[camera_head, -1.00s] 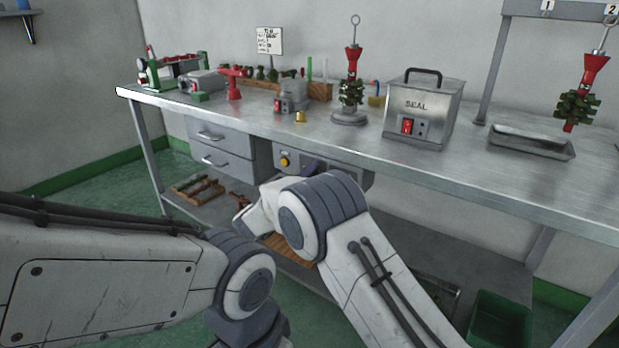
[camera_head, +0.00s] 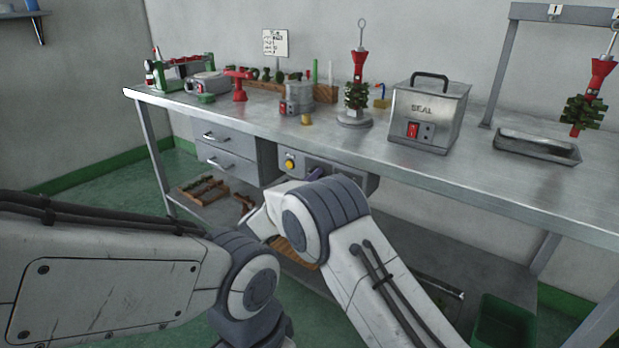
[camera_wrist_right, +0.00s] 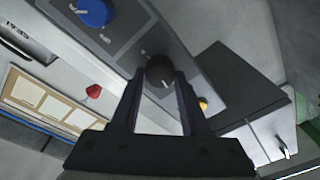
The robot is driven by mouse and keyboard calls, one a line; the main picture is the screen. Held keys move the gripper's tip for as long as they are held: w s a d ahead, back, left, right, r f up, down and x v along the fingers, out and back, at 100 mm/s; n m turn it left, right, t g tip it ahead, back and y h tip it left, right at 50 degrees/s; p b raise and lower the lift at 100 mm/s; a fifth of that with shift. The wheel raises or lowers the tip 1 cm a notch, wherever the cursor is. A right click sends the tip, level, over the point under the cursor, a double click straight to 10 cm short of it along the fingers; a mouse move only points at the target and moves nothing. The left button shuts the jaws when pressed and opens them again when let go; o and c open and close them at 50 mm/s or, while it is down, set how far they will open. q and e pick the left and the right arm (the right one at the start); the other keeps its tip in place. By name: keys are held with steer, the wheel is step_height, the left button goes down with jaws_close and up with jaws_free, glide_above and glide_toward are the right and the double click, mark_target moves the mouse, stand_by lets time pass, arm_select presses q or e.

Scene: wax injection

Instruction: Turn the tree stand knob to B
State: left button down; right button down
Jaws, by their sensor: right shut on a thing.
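A small black knob (camera_wrist_right: 160,72) with a white pointer line sits on a grey control panel (camera_wrist_right: 125,38) in the right wrist view. My right gripper (camera_wrist_right: 160,78) is shut on this knob, one finger on each side. The lettering beside the knob is too small to read. In the head view the panel (camera_head: 345,172) hangs under the table's front edge, and my right forearm and wrist hide its middle and the knob. A dark part of my right gripper (camera_head: 316,174) shows just there. My left arm crosses the lower left; its gripper is out of view.
A blue knob (camera_wrist_right: 93,11) and a yellow button (camera_wrist_right: 203,103) are on the same panel. Drawers (camera_head: 226,150) hang left of it. On the metal table (camera_head: 470,180) are a stand (camera_head: 354,119) with a red and green tree and a SEAL box (camera_head: 424,115).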

steer(key=shift+w+a+f+m+g+h+b, duration=0.1)
steer(key=shift+m+g+h+b, duration=0.35)
steer(key=shift+m+b, duration=3.9)
steer(key=shift+w+m+g+h+b, duration=0.1)
steer(key=shift+m+g+h+b, duration=0.7)
steer(key=shift+m, duration=6.8)
steer(key=shift+a+f+m+t+h+b, duration=0.1)
steer(key=shift+m+h+b, duration=0.15)
steer(key=shift+m+b, duration=4.25)
steer(key=m+p, duration=0.3)
steer(key=shift+r, duration=0.15)
steer(key=shift+c, duration=2)
jaws_free()
